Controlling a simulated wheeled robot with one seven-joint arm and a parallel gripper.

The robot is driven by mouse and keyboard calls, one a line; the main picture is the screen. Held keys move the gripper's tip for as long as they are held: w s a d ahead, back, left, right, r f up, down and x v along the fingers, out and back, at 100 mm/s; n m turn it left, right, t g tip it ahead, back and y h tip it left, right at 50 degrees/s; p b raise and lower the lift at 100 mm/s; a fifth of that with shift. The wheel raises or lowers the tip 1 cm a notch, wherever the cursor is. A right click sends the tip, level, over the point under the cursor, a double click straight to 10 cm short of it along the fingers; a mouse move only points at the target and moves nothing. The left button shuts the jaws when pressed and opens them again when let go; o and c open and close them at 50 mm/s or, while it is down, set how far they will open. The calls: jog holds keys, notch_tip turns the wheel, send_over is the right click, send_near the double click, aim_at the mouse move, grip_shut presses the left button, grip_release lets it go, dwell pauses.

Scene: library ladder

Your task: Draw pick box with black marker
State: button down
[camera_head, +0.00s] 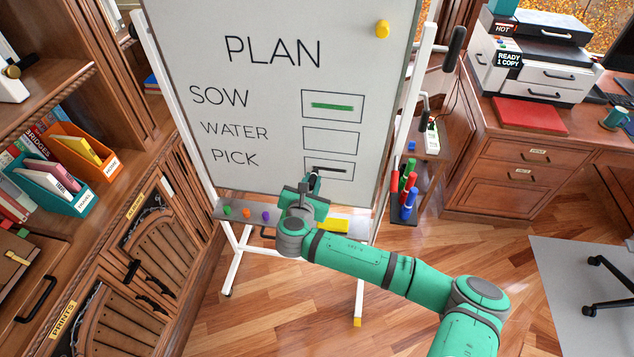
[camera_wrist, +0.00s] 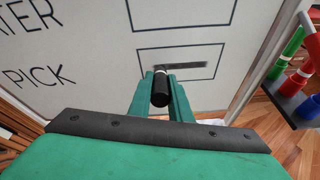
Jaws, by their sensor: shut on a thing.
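A whiteboard (camera_head: 262,120) headed PLAN lists SOW, WATER and PICK, each with a box. The PICK box (camera_head: 345,169) holds a black stroke (camera_head: 330,169), which also shows in the wrist view (camera_wrist: 188,66). The SOW box (camera_head: 333,106) holds a green stroke; the WATER box (camera_head: 330,140) is blank. My gripper (camera_head: 314,182) is at the board by the PICK box, shut on the black marker (camera_wrist: 160,90). In the wrist view the marker points at the board near the stroke's left end; its tip is hidden, so contact cannot be told.
Red, green and blue markers (camera_head: 408,197) stand in a holder at the board's right. The tray below the board (camera_head: 226,213) carries small coloured magnets and a yellow block (camera_head: 333,226). Bookshelves stand left, a desk with a printer (camera_head: 530,60) right.

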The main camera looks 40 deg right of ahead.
jog(key=shift+w+a, duration=0.7)
jog(key=shift+w, duration=0.1)
jog(key=s+a, duration=0.4)
jog(key=shift+a, duration=0.3)
jog(key=shift+s+a, duration=1)
jog(key=shift+a, duration=0.1)
